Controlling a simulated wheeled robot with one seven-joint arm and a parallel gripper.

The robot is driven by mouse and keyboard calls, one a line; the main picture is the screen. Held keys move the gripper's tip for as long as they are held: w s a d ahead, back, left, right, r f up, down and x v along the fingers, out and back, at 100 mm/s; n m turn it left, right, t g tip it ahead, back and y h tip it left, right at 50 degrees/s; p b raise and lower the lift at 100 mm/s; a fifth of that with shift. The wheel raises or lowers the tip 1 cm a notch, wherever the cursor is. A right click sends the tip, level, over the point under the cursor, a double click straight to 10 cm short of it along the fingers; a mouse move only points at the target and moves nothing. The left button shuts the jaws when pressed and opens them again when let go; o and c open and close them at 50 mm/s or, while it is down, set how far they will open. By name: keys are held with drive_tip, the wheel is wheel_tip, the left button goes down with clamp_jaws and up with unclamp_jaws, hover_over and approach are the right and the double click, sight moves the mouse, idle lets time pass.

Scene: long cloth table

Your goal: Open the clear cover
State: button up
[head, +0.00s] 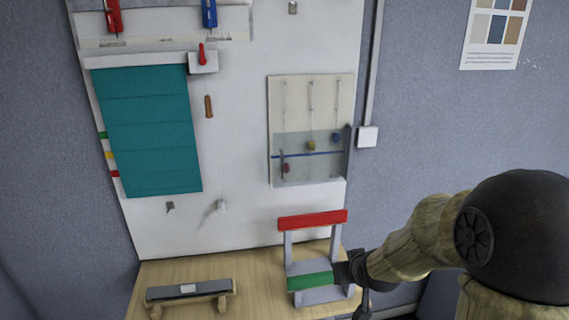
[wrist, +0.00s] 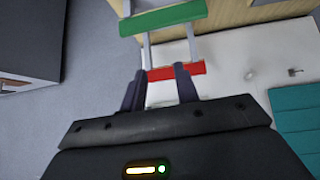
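The clear cover (head: 308,158) is a see-through grey sheet over the lower half of a pale panel (head: 295,95) on the white wall board. Thin cords and small coloured knobs show at the panel, some through the sheet. A dark edge runs up the cover's right side. My gripper (head: 345,272) is low at the right, below the cover and apart from it. It overlaps the right end of a green bar in the head view. In the wrist view my gripper (wrist: 160,78) has its fingers apart, with nothing held between them. The cover is not clearly seen there.
A grey stand with a red bar (head: 312,220) and a green bar (head: 310,282) is on the wooden table (head: 258,265) beside my gripper. A grey block on wooden feet (head: 188,291) is at left. A teal sheet (head: 152,130) hangs on the board (head: 235,150).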

drive_tip(key=w+a+r+n+t+y+p, duration=0.1)
drive_tip(key=w+a+r+t+y, duration=0.2)
drive_tip(key=w, duration=0.4)
drive_tip(key=w+a+r+n+t+y+p, duration=0.1)
drive_tip(key=w+a+r+t+y, duration=0.2)
drive_tip(key=w+a+r, duration=0.4)
drive_tip(key=shift+w+a+r+n+t+y, duration=0.3)
drive_tip(key=shift+w+r+t+y, duration=0.15)
drive_tip(key=shift+r+t, duration=0.4)
drive_tip(key=p+x, duration=0.7)
drive_tip(key=x, duration=1)
drive_tip(key=shift+w+p, duration=0.2)
drive_tip(key=shift+p, duration=0.1)
clamp_jaws()
